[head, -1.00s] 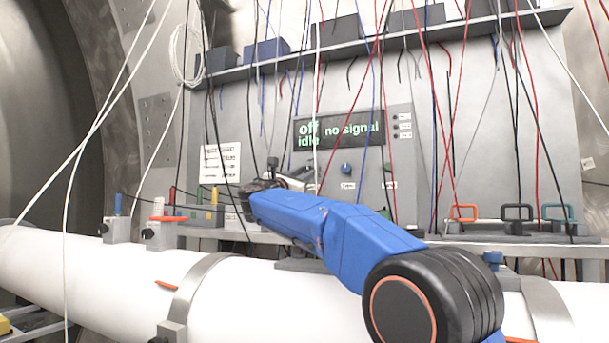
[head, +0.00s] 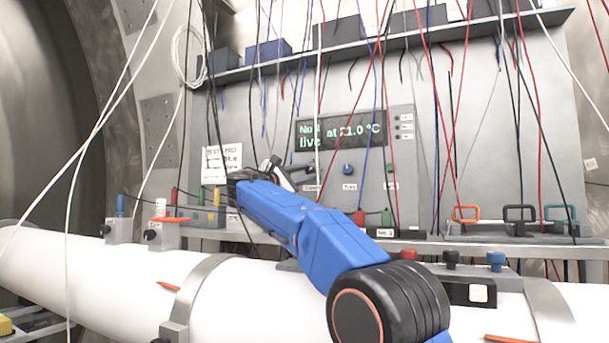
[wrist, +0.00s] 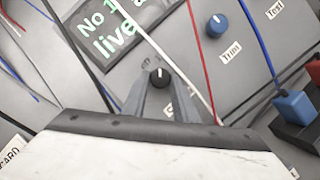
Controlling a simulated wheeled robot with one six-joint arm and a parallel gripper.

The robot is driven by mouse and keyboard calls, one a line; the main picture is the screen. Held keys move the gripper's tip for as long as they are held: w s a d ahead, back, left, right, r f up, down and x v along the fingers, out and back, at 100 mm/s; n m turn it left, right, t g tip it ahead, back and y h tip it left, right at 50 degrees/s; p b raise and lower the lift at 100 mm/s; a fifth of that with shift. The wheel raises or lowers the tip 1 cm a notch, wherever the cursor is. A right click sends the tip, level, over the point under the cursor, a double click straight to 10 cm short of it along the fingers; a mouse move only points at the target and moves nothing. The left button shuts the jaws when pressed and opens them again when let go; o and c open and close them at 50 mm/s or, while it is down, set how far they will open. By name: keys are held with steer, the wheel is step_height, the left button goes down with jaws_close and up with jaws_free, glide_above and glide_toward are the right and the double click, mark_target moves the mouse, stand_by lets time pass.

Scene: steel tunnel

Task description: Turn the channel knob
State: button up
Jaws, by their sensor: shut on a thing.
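The channel knob (wrist: 158,75) is a small black dial with a white pointer mark, on the grey panel (wrist: 185,55). In the wrist view the two grey fingers of my gripper (wrist: 160,84) are shut on it, one on each side. Its label below is mostly hidden by the fingers. In the head view my gripper (head: 298,176) reaches the panel and hides the knob. The display (head: 340,134) above reads "No 1 at 21.0 °C" and "live" in green; part of it shows in the wrist view (wrist: 115,30).
A blue Trim knob (head: 348,169) sits right of the channel knob, with a Test label beyond. Red, black, blue and white wires hang across the panel. A thick white pipe (head: 110,262) runs below, with red, black and blue plugs (head: 496,260) at the right.

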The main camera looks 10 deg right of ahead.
stand_by(0.4)
steer(key=o, duration=1.1)
steer(key=shift+c, duration=0.2)
steer(key=v, duration=1.7)
steer(key=shift+s+a, duration=0.15)
steer(key=shift+s, duration=0.05)
